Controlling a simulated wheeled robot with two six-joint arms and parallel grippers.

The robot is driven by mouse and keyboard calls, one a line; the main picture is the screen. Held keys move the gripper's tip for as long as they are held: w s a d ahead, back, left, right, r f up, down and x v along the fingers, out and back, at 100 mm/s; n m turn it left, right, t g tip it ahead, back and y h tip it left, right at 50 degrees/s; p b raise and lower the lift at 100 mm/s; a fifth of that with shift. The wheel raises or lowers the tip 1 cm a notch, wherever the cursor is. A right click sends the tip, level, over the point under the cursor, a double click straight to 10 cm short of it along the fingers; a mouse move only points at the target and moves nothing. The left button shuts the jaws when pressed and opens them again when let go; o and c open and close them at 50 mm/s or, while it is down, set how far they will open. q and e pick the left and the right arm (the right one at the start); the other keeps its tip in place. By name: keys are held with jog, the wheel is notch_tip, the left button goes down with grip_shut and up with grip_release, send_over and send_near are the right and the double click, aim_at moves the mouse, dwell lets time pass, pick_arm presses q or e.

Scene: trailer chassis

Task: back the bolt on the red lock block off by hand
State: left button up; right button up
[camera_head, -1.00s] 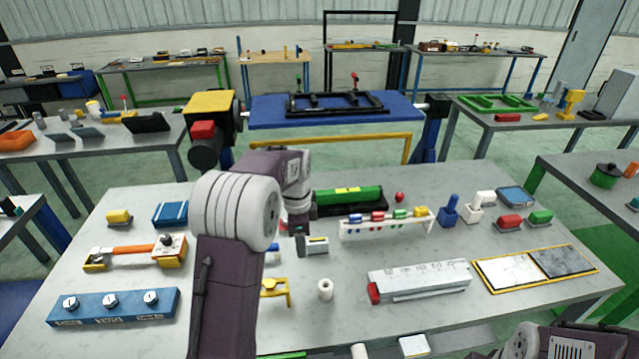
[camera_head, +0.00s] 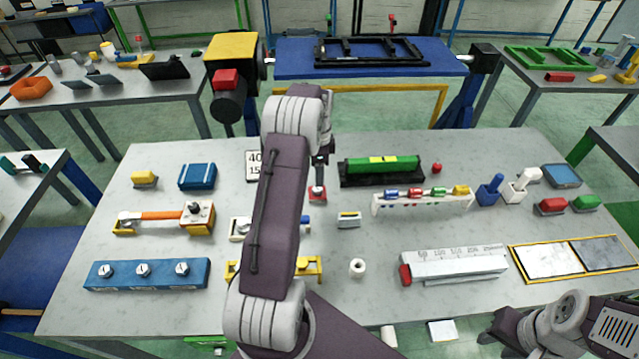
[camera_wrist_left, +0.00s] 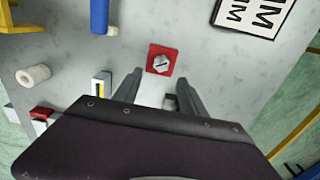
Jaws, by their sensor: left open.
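The red lock block (camera_head: 317,194) sits on the grey table, just right of my left arm in the head view. In the left wrist view the red block (camera_wrist_left: 153,69) is a square plate with a slotted silver bolt head (camera_wrist_left: 161,62) in its middle. My left gripper (camera_head: 320,167) points down over the block in the head view.
A white sign (camera_head: 252,165) stands behind the arm on the left. A green-and-black fixture (camera_head: 382,168) and a small rack (camera_head: 420,201) are to the right. A small block with a yellow stripe (camera_head: 348,219) and a white roll (camera_head: 357,267) lie nearby.

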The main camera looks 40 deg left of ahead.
aim_at(319, 189)
pick_arm(q)
notch_tip(319, 189, down, 5)
jog(key=shift+w+a+f+p, duration=0.1)
jog(key=shift+a+f+p, duration=0.05)
jog(key=shift+p, duration=0.25)
jog(key=shift+d+f, duration=0.2)
jog(key=shift+f, duration=0.35)
jog(key=shift+a+f, duration=0.1)
jog(key=shift+f, duration=0.05)
jog(key=shift+c, duration=0.3)
grip_shut()
